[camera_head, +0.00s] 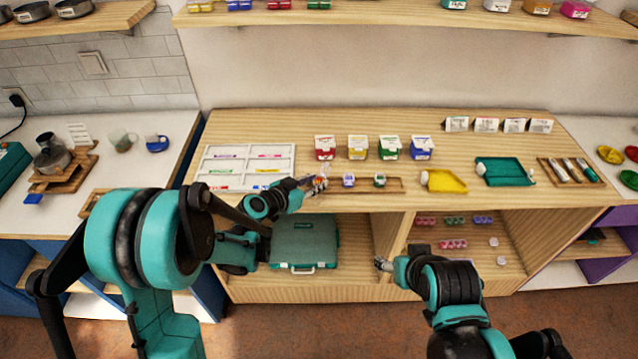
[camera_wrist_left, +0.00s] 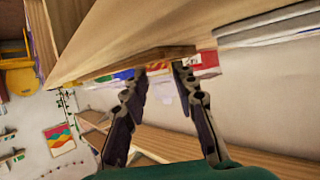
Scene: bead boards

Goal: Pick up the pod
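Small pods stand on a narrow wooden tray (camera_head: 396,190) on the counter: one purple and white (camera_head: 348,180), one green and white (camera_head: 380,180). A small orange-purple patch shows right at my left gripper (camera_head: 314,186); it may be a third pod, mostly hidden by the fingers. The left gripper is at the tray's left end. In the left wrist view its two fingers (camera_wrist_left: 160,78) stand apart, with a wooden edge and blurred coloured shapes beyond them. No clear hold on a pod shows. My right gripper (camera_head: 383,264) is low in front of the counter, too small to read.
A white sectioned board (camera_head: 246,148) lies left, a yellow tray (camera_head: 444,181) and a green tray (camera_head: 500,170) right. A green case (camera_head: 304,242) sits on the shelf below.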

